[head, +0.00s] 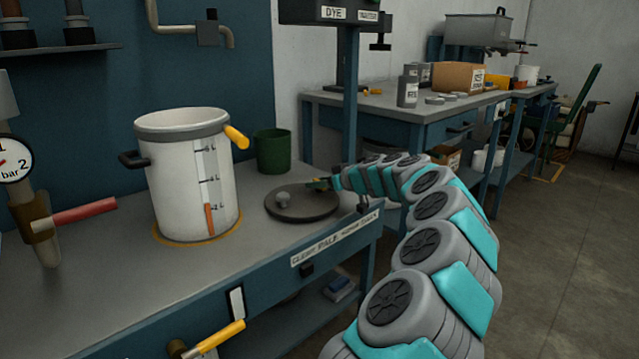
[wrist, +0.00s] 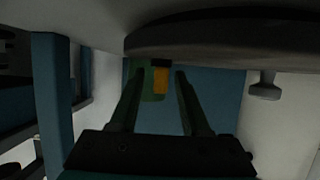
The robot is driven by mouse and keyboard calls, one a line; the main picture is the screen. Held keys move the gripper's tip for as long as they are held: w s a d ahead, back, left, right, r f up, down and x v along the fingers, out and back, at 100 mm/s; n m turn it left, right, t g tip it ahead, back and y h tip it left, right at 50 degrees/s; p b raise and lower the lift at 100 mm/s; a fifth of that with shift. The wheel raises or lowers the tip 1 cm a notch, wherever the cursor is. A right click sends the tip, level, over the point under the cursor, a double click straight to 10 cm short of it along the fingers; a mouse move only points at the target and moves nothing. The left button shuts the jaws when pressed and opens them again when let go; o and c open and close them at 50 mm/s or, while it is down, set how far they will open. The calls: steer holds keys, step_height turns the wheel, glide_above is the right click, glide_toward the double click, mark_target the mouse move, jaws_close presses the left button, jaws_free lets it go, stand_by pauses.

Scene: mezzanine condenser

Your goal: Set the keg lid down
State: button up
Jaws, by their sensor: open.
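The keg's top is open, and a yellow handle (head: 237,137) juts from its rim. A green cup (head: 273,151) stands behind the lid. A post (head: 350,100) rises at the bench's right end. Bare bench (head: 90,270) lies at front left.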

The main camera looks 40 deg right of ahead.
steer(key=v, duration=1.2)
steer(key=shift+a, duration=0.1)
